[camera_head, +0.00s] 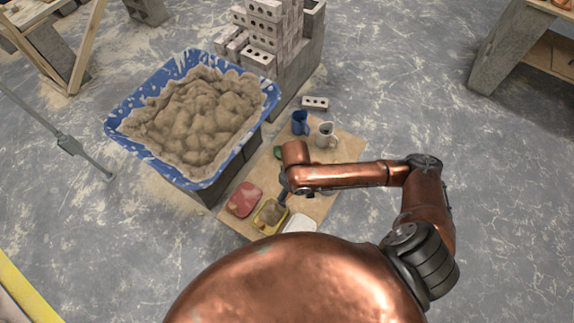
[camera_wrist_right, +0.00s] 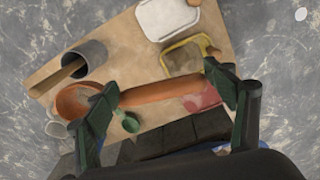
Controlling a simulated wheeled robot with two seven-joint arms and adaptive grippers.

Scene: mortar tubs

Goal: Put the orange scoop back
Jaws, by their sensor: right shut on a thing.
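My right gripper (camera_head: 284,187) is mostly hidden under its own arm in the head view. In the right wrist view my right gripper (camera_wrist_right: 162,92) has its two dark green fingers at the ends of an orange, handle-like piece of the orange scoop (camera_wrist_right: 160,92) and is shut on it. A round orange-brown bowl shape (camera_wrist_right: 72,102) shows beside the left finger; I cannot tell whether it belongs to the scoop. A small green scoop (camera_wrist_right: 129,122) lies beyond the handle. My left gripper is not in view.
On the wooden board (camera_head: 345,150) stand a blue mug (camera_head: 300,123), a pale mug (camera_head: 326,136), and red (camera_head: 244,199), yellow (camera_head: 269,213) and white (camera_head: 299,224) tubs. A grey cup (camera_wrist_right: 90,53) holds a wooden stick.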

